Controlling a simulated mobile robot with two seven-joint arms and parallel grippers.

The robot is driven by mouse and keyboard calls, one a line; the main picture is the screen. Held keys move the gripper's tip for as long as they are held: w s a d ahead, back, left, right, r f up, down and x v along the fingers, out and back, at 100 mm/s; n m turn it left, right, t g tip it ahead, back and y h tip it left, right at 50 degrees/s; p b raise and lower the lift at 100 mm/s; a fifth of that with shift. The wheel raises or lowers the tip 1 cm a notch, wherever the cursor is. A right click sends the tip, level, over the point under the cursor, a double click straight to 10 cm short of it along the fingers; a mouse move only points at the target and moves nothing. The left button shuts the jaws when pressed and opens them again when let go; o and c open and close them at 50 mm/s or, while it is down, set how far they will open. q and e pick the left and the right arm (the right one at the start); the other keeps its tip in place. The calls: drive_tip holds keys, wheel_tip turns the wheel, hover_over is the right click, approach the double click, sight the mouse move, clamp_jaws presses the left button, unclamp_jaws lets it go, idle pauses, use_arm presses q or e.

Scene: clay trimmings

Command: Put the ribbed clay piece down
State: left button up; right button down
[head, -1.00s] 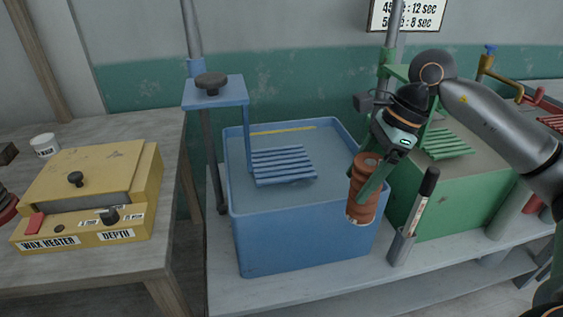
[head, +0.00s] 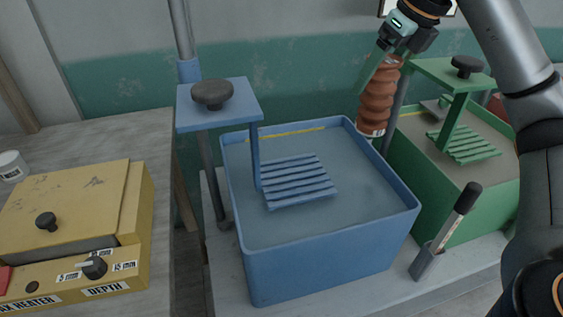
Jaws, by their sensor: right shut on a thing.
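The ribbed clay piece (head: 377,98) is reddish brown with a pale band at its lower end. It hangs nearly upright in the head view, in front of the back wall, near the far right corner of the blue tank. My right gripper (head: 384,68) is shut on its upper part, with the arm coming in from the upper right. Its lower end overlaps the tank's far corner in the picture; I cannot tell its exact height or whether it touches anything. My left gripper is not in view.
The blue tank (head: 325,262) holds greyish liquid and a slatted blue rack (head: 297,181) on a post. A green tank (head: 478,213) with its own rack stands to the right. A black-handled tool (head: 460,210) stands between them. A yellow wax heater (head: 70,205) sits on the left table.

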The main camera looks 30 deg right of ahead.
drive_tip(key=w+a+f, duration=0.7)
drive_tip(key=a+f, duration=0.5)
drive_tip(key=shift+f+b, duration=0.35)
drive_tip(key=shift+b, duration=0.05)
drive_tip(key=shift+w+a+f, duration=0.1)
unclamp_jaws()
drive_tip(key=shift+f, duration=0.1)
drive_tip(key=p+v, duration=0.1)
drive_tip(key=v, duration=1.1)
